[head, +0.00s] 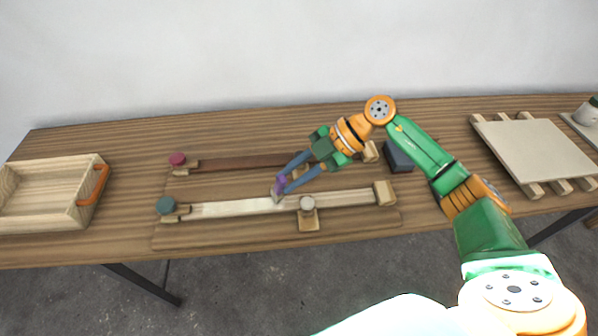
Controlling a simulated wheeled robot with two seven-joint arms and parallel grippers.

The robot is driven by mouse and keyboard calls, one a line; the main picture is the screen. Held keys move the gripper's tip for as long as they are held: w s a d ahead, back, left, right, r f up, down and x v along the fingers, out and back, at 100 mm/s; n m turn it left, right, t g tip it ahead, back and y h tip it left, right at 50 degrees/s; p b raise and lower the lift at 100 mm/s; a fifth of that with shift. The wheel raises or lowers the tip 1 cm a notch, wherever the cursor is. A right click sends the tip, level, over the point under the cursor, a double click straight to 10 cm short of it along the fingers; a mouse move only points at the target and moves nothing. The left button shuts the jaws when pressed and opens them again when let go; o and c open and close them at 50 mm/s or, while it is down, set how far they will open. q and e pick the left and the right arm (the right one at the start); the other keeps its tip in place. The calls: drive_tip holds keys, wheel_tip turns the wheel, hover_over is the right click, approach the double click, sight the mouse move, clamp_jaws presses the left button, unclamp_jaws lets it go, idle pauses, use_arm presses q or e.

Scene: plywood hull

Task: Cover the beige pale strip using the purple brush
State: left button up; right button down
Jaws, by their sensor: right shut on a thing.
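The beige pale strip (233,208) lies lengthwise on a wooden board at the front of the table, between a teal knob at its left end and a wooden block at its right. The purple brush (280,183) is held tilted over the strip. My right gripper (283,181) is shut on the brush. The brush tip is at the strip, near its middle; I cannot tell whether it touches. My left gripper is not in view.
A dark brown strip (235,163) with a crimson knob (177,159) lies behind. A dark block (398,158) is to the right. A wooden crate (90,217) stands left; a slatted panel (535,150) lies right.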

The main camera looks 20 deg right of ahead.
drive_tip(key=shift+w+a+p, duration=0.25)
drive_tip(key=shift+a+p, duration=0.2)
drive_tip(key=shift+a, duration=0.55)
drive_tip(key=shift+w+a, duration=0.15)
drive_tip(key=shift+a, duration=0.15)
drive_tip(key=shift+w+a+p, duration=1.35)
drive_tip(key=shift+w+a, duration=0.75)
drive_tip(key=shift+a, duration=5.35)
drive_tip(key=shift+s+d+p, duration=0.95)
drive_tip(key=shift+d+p, duration=0.2)
drive_tip(key=shift+d, duration=2.1)
drive_tip(key=shift+s+d+p, duration=0.95)
drive_tip(key=shift+d+p, duration=0.15)
drive_tip(key=shift+d, duration=2.2)
drive_tip(key=shift+s+d+p, duration=0.95)
drive_tip(key=shift+d+p, duration=0.2)
drive_tip(key=shift+d, duration=2.1)
